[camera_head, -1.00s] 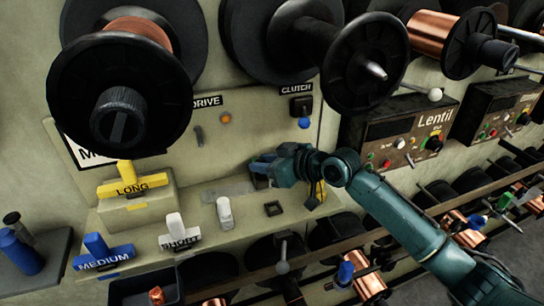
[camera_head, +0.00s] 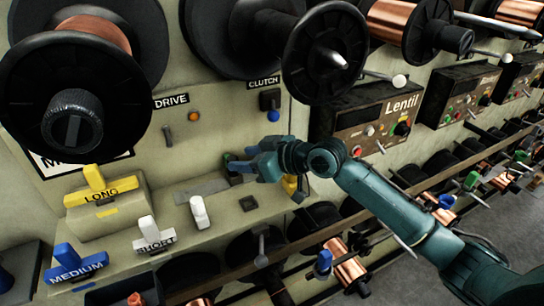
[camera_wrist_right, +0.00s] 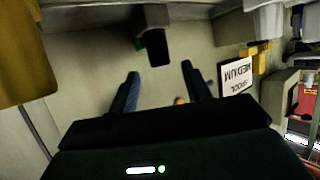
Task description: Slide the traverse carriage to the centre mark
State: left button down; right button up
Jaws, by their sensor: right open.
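My right gripper (camera_head: 240,166) is at the back of the pale ledge (camera_head: 155,215), below the clutch lever (camera_head: 270,100). In the right wrist view its two blue fingers (camera_wrist_right: 158,82) stand apart with nothing between their tips. A dark block (camera_wrist_right: 153,38) with a green side lies just beyond them, apart from both fingers. It may be the traverse carriage, but I cannot be sure. In the head view the hand hides most of that spot. A flat grey strip (camera_head: 200,188) runs along the ledge to the left of the hand. I cannot make out a centre mark. My left gripper is not in view.
Large black spools (camera_head: 75,85) overhang the panel. Yellow LONG (camera_head: 95,190), white SHORT (camera_head: 150,235) and blue MEDIUM (camera_head: 75,265) handles stand at the left. A white knob (camera_head: 199,212) and a dark square piece (camera_head: 248,203) are on the ledge. Lentil control box (camera_head: 375,120) is to the right.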

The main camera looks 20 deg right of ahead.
jog(key=v, duration=1)
jog(key=shift+s, duration=0.1)
